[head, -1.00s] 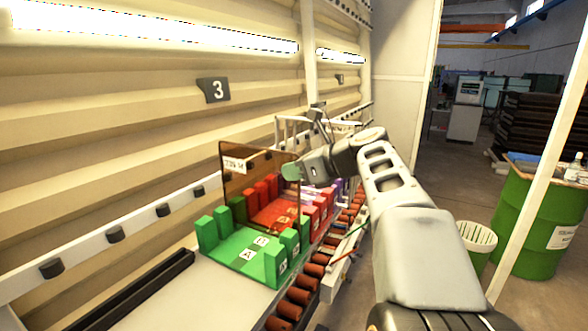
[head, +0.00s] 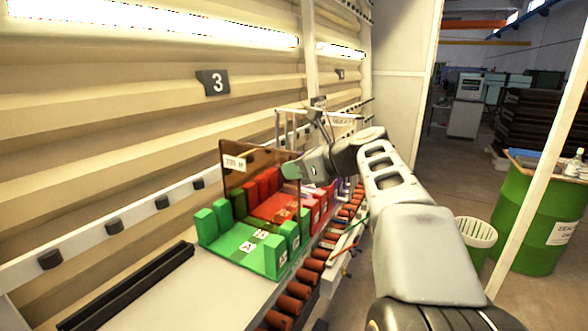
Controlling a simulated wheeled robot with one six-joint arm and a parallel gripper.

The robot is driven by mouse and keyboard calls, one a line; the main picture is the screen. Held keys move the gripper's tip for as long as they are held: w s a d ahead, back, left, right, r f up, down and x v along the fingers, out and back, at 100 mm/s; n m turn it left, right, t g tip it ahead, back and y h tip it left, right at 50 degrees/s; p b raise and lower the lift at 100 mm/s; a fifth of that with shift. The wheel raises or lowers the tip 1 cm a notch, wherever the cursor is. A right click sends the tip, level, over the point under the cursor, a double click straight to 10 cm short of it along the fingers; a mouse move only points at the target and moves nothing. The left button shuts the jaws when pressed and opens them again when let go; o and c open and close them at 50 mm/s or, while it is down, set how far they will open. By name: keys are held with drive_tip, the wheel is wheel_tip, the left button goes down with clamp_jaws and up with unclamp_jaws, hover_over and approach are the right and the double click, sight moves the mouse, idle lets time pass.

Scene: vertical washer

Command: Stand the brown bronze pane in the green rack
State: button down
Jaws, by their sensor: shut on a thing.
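The brown bronze pane (head: 262,180) is see-through and upright, with a white label at its upper left corner. My gripper (head: 292,171) is shut on its right edge. The green rack (head: 243,248) lies in front, with upright blocks along its left and right sides. The pane's lower part is at the far blocks of the green rack. I cannot tell whether its bottom edge is in a slot or touching the base.
A red rack (head: 277,207) stands just behind the green one, seen partly through the pane. Red-brown rollers (head: 312,264) run along the right. A black rail (head: 130,285) lies at the lower left. A green drum (head: 540,215) stands far right.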

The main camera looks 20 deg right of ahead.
drive_tip(key=shift+f+b, duration=0.4)
drive_tip(key=shift+f, duration=0.25)
idle(1.1)
drive_tip(key=c, duration=1.2)
unclamp_jaws()
drive_tip(key=v, duration=1.3)
drive_tip(key=shift+s+d+b, duration=0.25)
drive_tip(key=shift+s+b, duration=0.05)
